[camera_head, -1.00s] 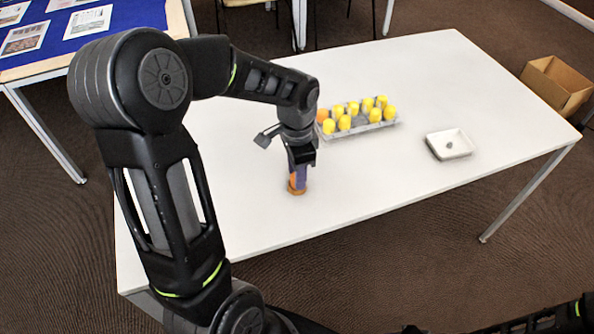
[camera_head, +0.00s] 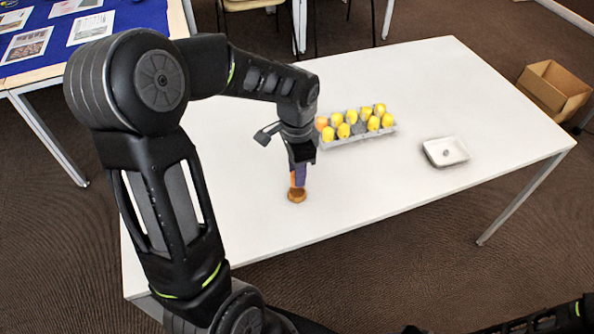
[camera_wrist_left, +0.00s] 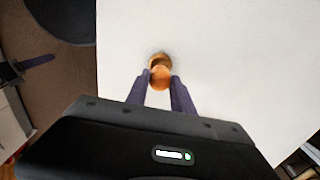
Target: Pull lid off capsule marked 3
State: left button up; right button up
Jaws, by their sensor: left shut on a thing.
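My left gripper (camera_head: 298,178) points down at the table and is shut on an orange piece (camera_wrist_left: 160,78), which shows between its two purple fingers in the left wrist view. Just below the fingertips, a brown-orange round part (camera_head: 297,196) stands on the white table. It also shows in the left wrist view (camera_wrist_left: 158,60), partly hidden behind the held piece. I cannot tell whether the two parts still touch. No number can be read on them. My right gripper is not in view.
Behind and right of my gripper, a grey tray (camera_head: 345,142) holds several yellow capsules (camera_head: 373,123) and an orange one (camera_head: 321,123). The table (camera_head: 400,195) in front is clear.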

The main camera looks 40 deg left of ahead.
pick_arm(q)
jog(key=shift+r+p, duration=1.05)
jog(key=shift+r, duration=0.55)
jog(key=shift+s+n, duration=0.1)
jog(key=shift+n, duration=0.4)
jog(key=shift+w+a+r+n, duration=0.1)
jog(key=shift+w+r+n, duration=0.1)
jog(key=shift+n, duration=0.5)
jog(key=w+d+r+n, duration=0.1)
jog(key=w+d+n, duration=0.3)
jog(key=w+d, duration=0.6)
jog(key=d, duration=0.2)
jog(key=shift+d+r+n, duration=0.3)
jog(key=shift+r+n, duration=0.05)
jog(key=shift+n, duration=0.05)
